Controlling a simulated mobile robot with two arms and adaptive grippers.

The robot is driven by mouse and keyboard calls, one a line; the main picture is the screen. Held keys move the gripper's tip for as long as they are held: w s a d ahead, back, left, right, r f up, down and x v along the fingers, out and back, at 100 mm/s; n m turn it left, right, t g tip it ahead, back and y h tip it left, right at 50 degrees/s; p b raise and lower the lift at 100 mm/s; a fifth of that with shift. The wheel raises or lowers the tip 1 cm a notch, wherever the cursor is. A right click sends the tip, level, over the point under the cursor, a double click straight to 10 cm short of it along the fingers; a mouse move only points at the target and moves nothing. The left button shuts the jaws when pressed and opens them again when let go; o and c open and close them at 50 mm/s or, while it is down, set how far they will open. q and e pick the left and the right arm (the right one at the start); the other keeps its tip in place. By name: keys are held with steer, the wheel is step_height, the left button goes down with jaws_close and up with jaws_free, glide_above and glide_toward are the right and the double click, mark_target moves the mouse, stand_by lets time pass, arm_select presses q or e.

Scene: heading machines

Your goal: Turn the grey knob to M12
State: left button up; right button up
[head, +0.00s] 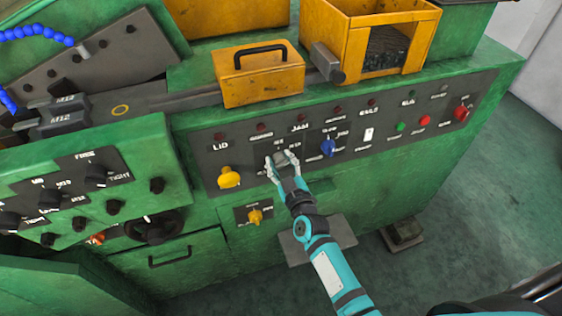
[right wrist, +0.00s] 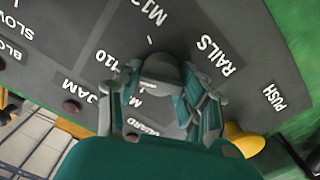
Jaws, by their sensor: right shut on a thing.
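The grey knob (head: 281,158) is on the dark control panel (head: 210,150) of the green machine, between a yellow and a blue knob. My right gripper (head: 284,169) is shut on it, with fingers on both sides. In the right wrist view the knob (right wrist: 162,68) shows between the fingertips (right wrist: 160,85). The M10 label (right wrist: 127,74) is to its left, and a label starting "M12" (right wrist: 148,14) is above it, partly cut off. A lower label is mostly covered by the gripper. I cannot tell which mark the knob points to. My left gripper is not in view.
The yellow knob (head: 228,178) is left of my right gripper and the blue knob (head: 327,146) is right. A yellow box with a handle (head: 258,75) stands above the panel. Another knob panel (head: 75,185) juts out at left. Open floor (head: 480,200) lies at right.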

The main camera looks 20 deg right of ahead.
steer(key=m, duration=1)
steer(key=shift+d+m, duration=0.15)
steer(key=shift+m, duration=0.15)
stand_by(0.5)
steer(key=o, duration=1.1)
steer(key=shift+o, duration=0.2)
steer(key=s, duration=1.2)
steer(key=shift+d, duration=0.25)
steer(key=shift+f, duration=0.1)
